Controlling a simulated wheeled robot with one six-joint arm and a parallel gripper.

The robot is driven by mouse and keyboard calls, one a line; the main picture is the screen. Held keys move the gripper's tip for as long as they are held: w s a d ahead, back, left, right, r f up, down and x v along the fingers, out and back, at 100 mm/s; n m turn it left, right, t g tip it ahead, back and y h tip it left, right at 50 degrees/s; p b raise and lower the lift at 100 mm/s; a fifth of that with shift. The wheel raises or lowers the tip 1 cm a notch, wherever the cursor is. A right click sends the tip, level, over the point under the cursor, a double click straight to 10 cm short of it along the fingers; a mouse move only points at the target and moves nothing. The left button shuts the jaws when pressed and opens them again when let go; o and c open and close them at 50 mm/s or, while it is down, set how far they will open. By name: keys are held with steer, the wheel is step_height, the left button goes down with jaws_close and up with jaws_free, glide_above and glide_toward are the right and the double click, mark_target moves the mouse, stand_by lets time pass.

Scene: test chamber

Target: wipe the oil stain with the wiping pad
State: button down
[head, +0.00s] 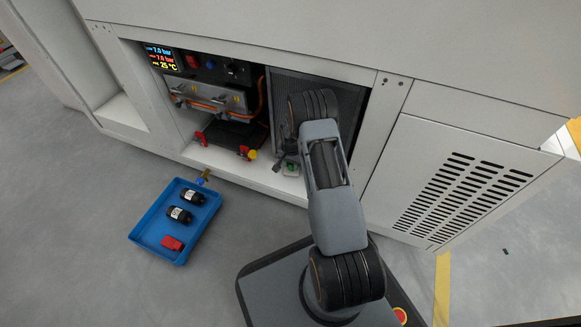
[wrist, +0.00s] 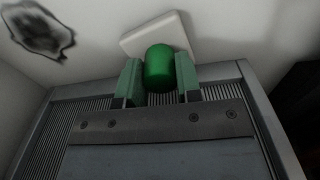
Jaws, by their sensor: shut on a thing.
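My gripper (wrist: 160,84) is shut on the green, rounded handle of the wiping pad (wrist: 136,42); the handle sits between its two fingers. The pad's white plate shows beyond the handle, slightly tilted in the picture. I cannot tell whether the plate touches the pale surface behind it. The oil stain (wrist: 42,30) is a dark, irregular ring-shaped smear on that surface, at the upper left of the wrist view, apart from the pad. In the head view my gripper (head: 289,167) is inside the cabinet opening, low down, partly hidden by my arm. I cannot make out the stain there.
The cabinet's frame (head: 393,100) edges the opening. Left inside are a display (head: 161,59), a metal unit with orange hoses, and red and yellow fittings. A blue tray (head: 152,240) with two black parts and a red part lies on the floor, which is otherwise mostly clear.

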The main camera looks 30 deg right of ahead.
steer(key=shift+w+d+r, duration=0.2)
steer(key=shift+w, duration=0.05)
steer(key=shift+s+a+r+p, duration=0.1)
steer(key=shift+s+a+p, duration=0.3)
steer(key=shift+s+p, duration=0.05)
steer(key=shift+s+a+f+p, duration=0.2)
steer(key=shift+s+a+p, duration=0.15)
steer(key=shift+s+a, duration=0.7)
steer(key=shift+w, duration=0.1)
steer(key=shift+r, duration=0.1)
steer(key=shift+r+p, duration=2.15)
steer(key=shift+r, duration=0.75)
steer(key=shift+r, duration=0.1)
